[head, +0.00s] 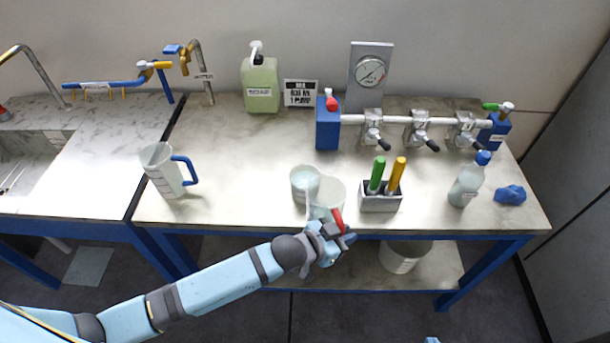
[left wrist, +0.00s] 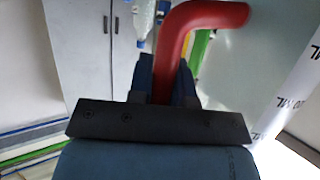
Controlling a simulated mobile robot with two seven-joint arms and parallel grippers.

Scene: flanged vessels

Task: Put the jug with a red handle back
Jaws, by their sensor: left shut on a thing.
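The jug with a red handle (head: 328,192) is a translucent vessel near the front edge of the bench. Its red handle faces the front right. My left gripper (head: 333,231) is shut on that handle. In the left wrist view, the red handle (left wrist: 172,62) passes between the fingers, and the jug's clear wall with printed marks (left wrist: 290,90) is at the right. I cannot tell whether the jug's base touches the bench.
Another translucent vessel (head: 304,180) stands close behind the jug. A blue-handled jug (head: 160,172) is at the left. A grey holder (head: 380,203) with green and yellow handles is close at the right. The bench (head: 240,160) is clear at centre left.

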